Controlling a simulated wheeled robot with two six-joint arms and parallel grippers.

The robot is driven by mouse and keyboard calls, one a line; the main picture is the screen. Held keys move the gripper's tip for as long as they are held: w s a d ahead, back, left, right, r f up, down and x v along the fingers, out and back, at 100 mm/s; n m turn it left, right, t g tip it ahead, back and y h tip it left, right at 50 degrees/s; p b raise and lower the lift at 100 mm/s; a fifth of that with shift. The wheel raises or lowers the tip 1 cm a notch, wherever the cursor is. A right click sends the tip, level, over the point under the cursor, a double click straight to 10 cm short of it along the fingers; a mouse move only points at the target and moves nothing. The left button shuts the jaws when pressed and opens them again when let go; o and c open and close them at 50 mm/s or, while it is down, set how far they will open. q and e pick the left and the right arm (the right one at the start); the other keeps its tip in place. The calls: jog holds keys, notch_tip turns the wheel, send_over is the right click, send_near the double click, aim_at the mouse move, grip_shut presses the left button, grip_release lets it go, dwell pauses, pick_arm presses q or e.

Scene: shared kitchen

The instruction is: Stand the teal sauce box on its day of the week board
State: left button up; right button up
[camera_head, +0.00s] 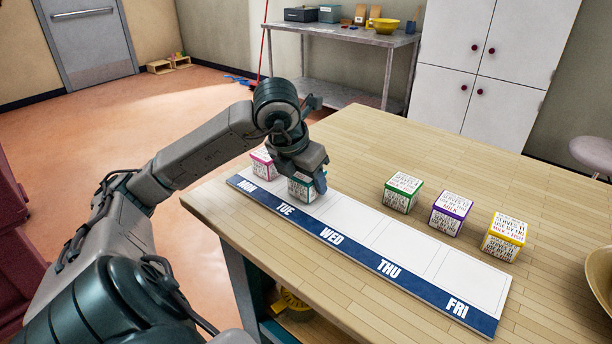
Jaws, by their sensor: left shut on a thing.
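The day of the week board (372,238) lies on the wooden table, with a blue strip lettered MON, TUE, WED, THU, FRI. My left gripper (310,178) comes down from above and is shut on the teal sauce box (301,190), whose top it partly hides. The box is upright at the TUE square. I cannot tell whether its base touches the board. A pink box (262,166) stands at the MON square, close to the left of the gripper. The WED, THU and FRI squares are bare. My right gripper is out of view.
Behind the board, a green box (402,193), a purple box (450,214) and a yellow box (505,238) stand in a row on the table (365,145). A wooden bowl (600,279) is at the right edge. The table's far part is clear.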

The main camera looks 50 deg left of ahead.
pick_arm(q)
jog(key=shift+a+f, duration=0.1)
jog(key=shift+f, duration=0.05)
jog(key=o, duration=1)
jog(key=shift+a, duration=0.1)
jog(key=shift+o, duration=0.2)
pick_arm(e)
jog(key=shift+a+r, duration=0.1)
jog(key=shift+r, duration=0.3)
pick_arm(q)
jog(key=shift+r, duration=0.2)
jog(key=p+v, duration=0.2)
jog(key=v, duration=0.9)
jog(key=shift+s+r, duration=0.15)
jog(key=shift+r, duration=0.25)
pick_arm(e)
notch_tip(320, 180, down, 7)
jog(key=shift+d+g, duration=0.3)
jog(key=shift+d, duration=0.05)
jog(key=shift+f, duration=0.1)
